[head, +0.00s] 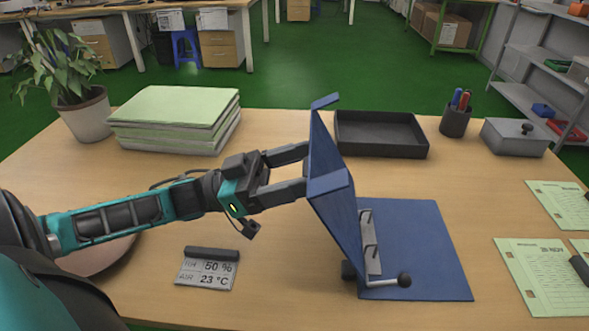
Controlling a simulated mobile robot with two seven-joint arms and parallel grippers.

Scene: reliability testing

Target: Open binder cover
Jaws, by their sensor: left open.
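The blue binder (425,235) lies on the table with its back board flat. Its cover (334,192) stands raised, tilted a little to the left. The metal ring mechanism with a lever (371,250) shows at the spine, and no paper shows in it. My left gripper (305,170) comes in from the left, with its fingers apart and their tips at the left face of the cover. Whether the tips touch it I cannot tell for sure. My right gripper is not in view.
A dark tray (381,154), a pen cup (455,120) and a grey box (515,137) stand at the back. A green paper stack (177,118) and a potted plant (84,115) are back left. A small display (207,269) lies front left. Green sheets (545,275) lie right.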

